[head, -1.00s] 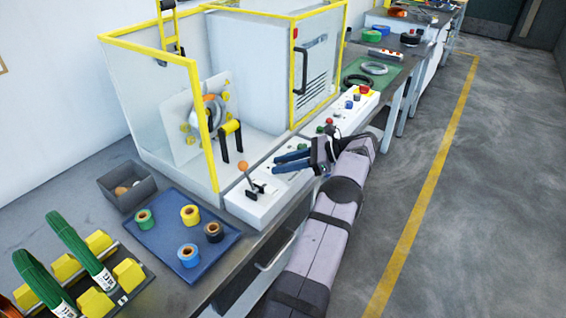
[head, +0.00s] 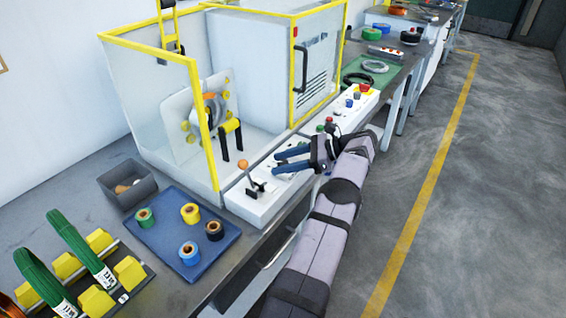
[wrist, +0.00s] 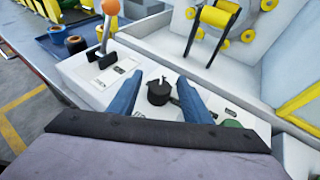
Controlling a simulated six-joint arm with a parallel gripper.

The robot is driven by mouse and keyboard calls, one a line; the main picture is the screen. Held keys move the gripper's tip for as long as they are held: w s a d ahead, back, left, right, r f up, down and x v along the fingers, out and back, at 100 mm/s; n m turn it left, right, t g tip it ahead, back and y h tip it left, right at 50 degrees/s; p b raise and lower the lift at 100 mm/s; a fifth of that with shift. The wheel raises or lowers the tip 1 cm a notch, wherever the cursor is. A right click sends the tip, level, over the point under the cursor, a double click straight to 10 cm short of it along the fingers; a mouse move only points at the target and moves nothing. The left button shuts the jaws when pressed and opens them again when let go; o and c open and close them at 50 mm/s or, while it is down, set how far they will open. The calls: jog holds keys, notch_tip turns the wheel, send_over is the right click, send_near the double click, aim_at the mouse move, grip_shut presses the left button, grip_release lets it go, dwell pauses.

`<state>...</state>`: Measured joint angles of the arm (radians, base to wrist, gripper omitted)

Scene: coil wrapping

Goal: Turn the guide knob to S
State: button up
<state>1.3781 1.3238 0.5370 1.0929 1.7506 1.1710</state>
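The guide knob (wrist: 158,92) is a black round knob with a light pointer mark on the white control panel (wrist: 85,90) in the wrist view. Small labels lie around it, too small to read. My gripper (wrist: 160,84) is open, with one blue finger on each side of the knob. I cannot tell whether the fingers touch it. In the head view my gripper (head: 276,160) is over the panel (head: 262,208), and the knob is hard to make out there.
A lever with an orange ball (head: 243,164) stands on the panel left of my gripper; it also shows in the wrist view (wrist: 110,7). A green button (wrist: 232,124) is close to the right finger. The yellow-framed machine (head: 207,110) rises behind the panel.

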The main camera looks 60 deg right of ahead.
aim_at(283, 162)
notch_tip(283, 162, up, 10)
jog(key=shift+r+p, duration=0.1)
jog(key=shift+p, duration=0.25)
dwell(0.4)
jog(key=shift+o, duration=0.2)
